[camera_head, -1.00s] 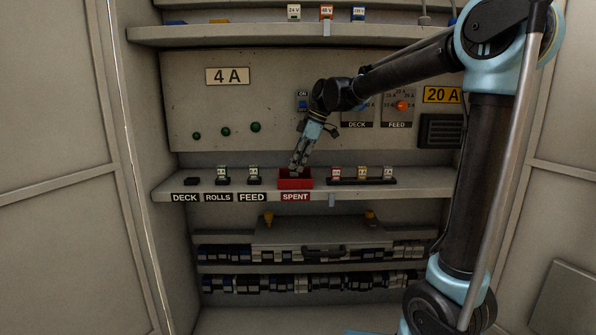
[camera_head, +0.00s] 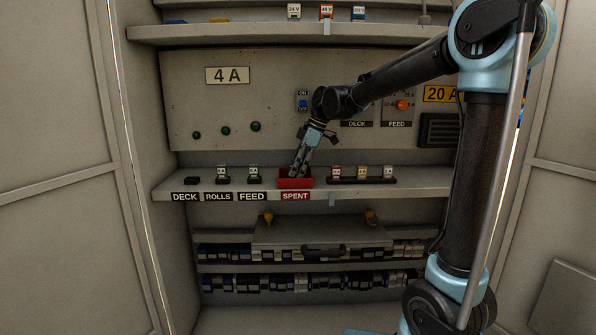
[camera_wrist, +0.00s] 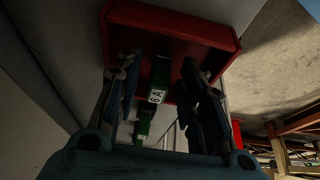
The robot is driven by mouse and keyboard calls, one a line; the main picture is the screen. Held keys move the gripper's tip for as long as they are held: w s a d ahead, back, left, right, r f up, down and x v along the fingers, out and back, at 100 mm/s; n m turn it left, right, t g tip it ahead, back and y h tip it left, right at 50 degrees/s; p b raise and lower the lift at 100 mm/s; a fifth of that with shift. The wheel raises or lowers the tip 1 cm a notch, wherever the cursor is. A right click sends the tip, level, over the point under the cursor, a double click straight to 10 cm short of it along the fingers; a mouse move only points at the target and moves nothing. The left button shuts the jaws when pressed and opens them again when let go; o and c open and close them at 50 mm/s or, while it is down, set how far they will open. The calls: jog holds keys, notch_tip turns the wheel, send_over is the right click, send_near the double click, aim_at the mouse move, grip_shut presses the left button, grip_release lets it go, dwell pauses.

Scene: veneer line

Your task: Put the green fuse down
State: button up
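My gripper (camera_head: 298,172) points down into the red tray (camera_head: 295,183) labelled SPENT, in the middle of the shelf. In the wrist view, the red tray (camera_wrist: 170,22) lies beyond the fingertips. The green fuse (camera_wrist: 158,80), with a pale 6A label, is between the two fingers of my gripper (camera_wrist: 160,78). A narrow gap shows on each side of it, so the fingers look open around it. Whether it rests on the tray floor cannot be told. Another green piece (camera_wrist: 143,126) shows lower down. In the head view the fuse is hidden by fingers and tray.
Left of the tray are holders labelled DECK (camera_head: 191,181), ROLLS (camera_head: 222,175) and FEED (camera_head: 253,174); DECK's looks empty. Several fuses stand in a dark rack (camera_head: 348,181) to the right. A panel with a 4 A sign (camera_head: 227,75) stands behind.

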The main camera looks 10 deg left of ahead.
jog(key=v, duration=1.2)
jog(key=s+d+f+m+t, duration=0.1)
jog(key=s+d+f+m, duration=0.1)
jog(key=d, duration=0.3)
jog(key=s+d+f+m, duration=0.2)
jog(key=d, duration=0.3)
jog(key=s+d+f+m+t+h, duration=0.1)
jog(key=s+d+f+m+h, duration=0.1)
jog(key=s+d+f+m, duration=0.6)
jog(key=s+d+f+m+t+h, duration=0.1)
jog(key=s+d+f+m+h, duration=0.1)
jog(key=s+d+f+m, duration=0.6)
jog(key=s+d+f, duration=0.4)
jog(key=d+f, duration=0.5)
jog(key=f, duration=0.1)
jog(key=shift+s, duration=0.4)
jog(key=shift+w+f, duration=0.25)
jog(key=shift+w, duration=0.2)
